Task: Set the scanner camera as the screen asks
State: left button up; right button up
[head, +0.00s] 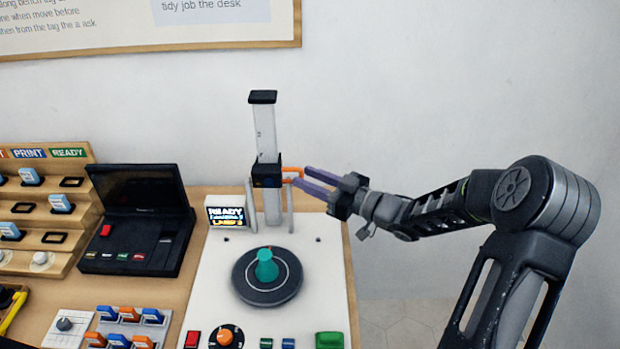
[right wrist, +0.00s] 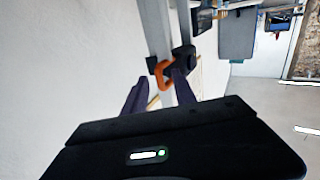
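The scanner has a white base (head: 215,290) with an upright grey column (head: 265,135). A black camera carriage (head: 266,177) sits on the column, with an orange loop handle (head: 292,172) on its right side. The handle also shows in the right wrist view (right wrist: 164,75). My right gripper (head: 303,177) is open, its purple fingers apart with their tips at the handle, one on either side. Whether they touch it I cannot tell. A teal piece (head: 266,266) stands on the dark turntable (head: 284,289). My left gripper is not in view.
The base's front has a red button (head: 192,339), an orange-marked dial (head: 226,337) and a green button (head: 329,340). Left stand a black laptop-like device (head: 139,238), a wooden rack (head: 40,195) and several blue and orange pieces (head: 130,314). The area right of the base is clear.

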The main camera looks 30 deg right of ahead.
grip_shut()
dwell(1.4)
